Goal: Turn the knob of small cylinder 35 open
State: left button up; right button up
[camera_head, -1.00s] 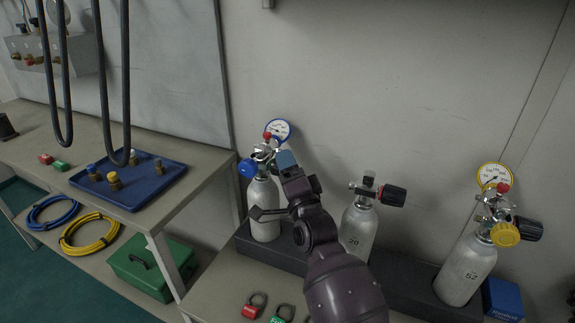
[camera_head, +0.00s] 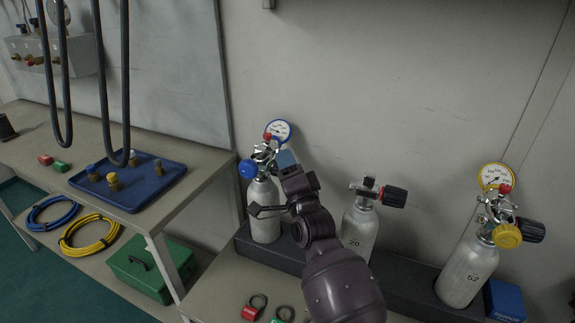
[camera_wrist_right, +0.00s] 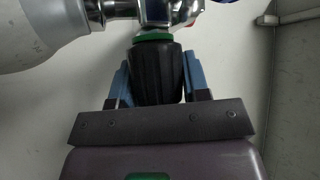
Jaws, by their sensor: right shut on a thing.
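The left small cylinder (camera_head: 264,222) stands upright in a dark rack, with a blue knob (camera_head: 248,168), a red cap and a round gauge (camera_head: 278,132) at its top. Its number is hidden from this side. My right gripper (camera_head: 286,160) is at the right side of this cylinder's valve. In the right wrist view my gripper (camera_wrist_right: 157,72) is shut on a black ribbed knob (camera_wrist_right: 156,78), one blue finger on each side. A green ring (camera_wrist_right: 153,37) shows between the knob and the chrome valve. My left gripper is not in view.
Cylinder 20 (camera_head: 358,234) with a black knob stands just right of my arm. Cylinder 52 (camera_head: 467,272) stands at the far right beside a blue box (camera_head: 505,300). A blue tray (camera_head: 140,192) lies on the left bench. Red and green tags lie at the front.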

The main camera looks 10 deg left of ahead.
jog(key=shift+f+n+t+y+b, duration=0.3)
jog(key=shift+f+n+y+b, duration=0.05)
jog(key=shift+n+y+b, duration=0.5)
jog(key=n+y+b, duration=0.1)
jog(key=n+y, duration=0.1)
jog(key=n, duration=0.1)
jog(key=shift+s+r+n+y+b, duration=0.1)
jog(key=shift+n+y+b, duration=0.35)
jog(key=shift+r+n+y+b, duration=0.2)
jog(key=shift+n+y+b, duration=0.25)
jog(key=shift+n+y, duration=0.75)
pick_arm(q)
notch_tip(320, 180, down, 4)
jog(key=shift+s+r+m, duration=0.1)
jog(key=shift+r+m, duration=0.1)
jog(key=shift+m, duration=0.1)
pick_arm(e)
jog(key=shift+s+r+n+y, duration=0.15)
jog(key=shift+n+y, duration=0.35)
jog(key=shift+n, duration=0.2)
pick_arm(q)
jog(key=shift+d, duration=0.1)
pick_arm(e)
jog(key=shift+r, duration=0.1)
jog(key=o, duration=0.9)
